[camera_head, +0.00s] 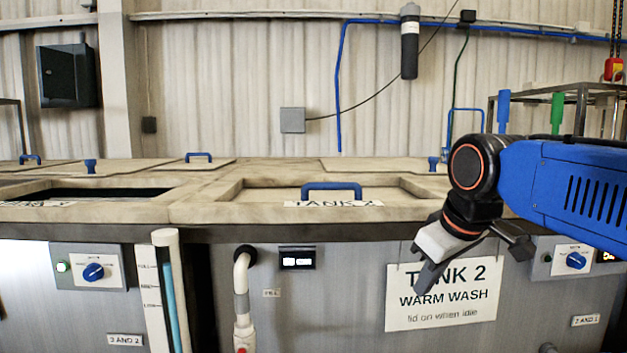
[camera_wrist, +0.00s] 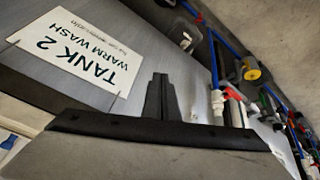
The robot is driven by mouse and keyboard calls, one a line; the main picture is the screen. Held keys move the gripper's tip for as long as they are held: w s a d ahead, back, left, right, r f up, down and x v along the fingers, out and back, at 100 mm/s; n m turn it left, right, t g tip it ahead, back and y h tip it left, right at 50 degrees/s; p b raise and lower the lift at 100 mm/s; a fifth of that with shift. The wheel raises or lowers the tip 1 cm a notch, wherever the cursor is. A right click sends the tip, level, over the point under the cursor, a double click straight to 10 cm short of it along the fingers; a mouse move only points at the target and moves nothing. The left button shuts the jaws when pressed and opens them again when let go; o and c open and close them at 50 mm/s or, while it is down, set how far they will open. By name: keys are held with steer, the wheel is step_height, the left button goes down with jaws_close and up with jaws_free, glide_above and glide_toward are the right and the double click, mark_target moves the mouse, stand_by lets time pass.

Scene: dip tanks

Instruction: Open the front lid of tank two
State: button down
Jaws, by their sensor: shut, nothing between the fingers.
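Tank two stands in front of me in the head view, with a grey front wall and a sign (camera_head: 441,297) reading "TANK 2 WARM WASH, lid on when idle". Its front lid (camera_head: 255,194) lies closed on top, with a blue handle (camera_head: 331,188) above a "TANK 2" label. My gripper (camera_head: 424,288) is shut and empty. It points down in front of the sign, below and to the right of the handle, apart from it. In the wrist view my shut fingers (camera_wrist: 160,95) show beside the sign (camera_wrist: 82,50). The lid is not visible there.
An open dark tank mouth (camera_head: 95,193) lies to the left. Control boxes with blue knobs (camera_head: 93,271) (camera_head: 575,260) and a white pipe (camera_head: 242,295) are on the front walls. A rack (camera_head: 590,88) stands back right. The wrist view shows pipes and valves (camera_wrist: 232,93).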

steer(key=w+a+r+n+y, duration=0.1)
steer(key=w+a+r+n, duration=0.2)
steer(key=w+a+r, duration=0.4)
steer(key=w+a+r+n, duration=0.3)
steer(key=a+r, duration=0.2)
steer(key=r, duration=0.4)
steer(key=w+a+r+n+y, duration=0.1)
steer(key=w+a+r+n, duration=0.2)
steer(key=w+a+r, duration=0.4)
glide_toward(307, 194)
steer(key=shift+t, duration=0.3)
steer(key=s+a+f, duration=0.2)
steer(key=f, duration=0.1)
steer(key=shift+s+f, duration=0.1)
steer(key=w, duration=0.3)
steer(key=shift+d+f, duration=0.35)
steer(key=shift+w+d, duration=0.1)
steer(key=shift+w, duration=0.35)
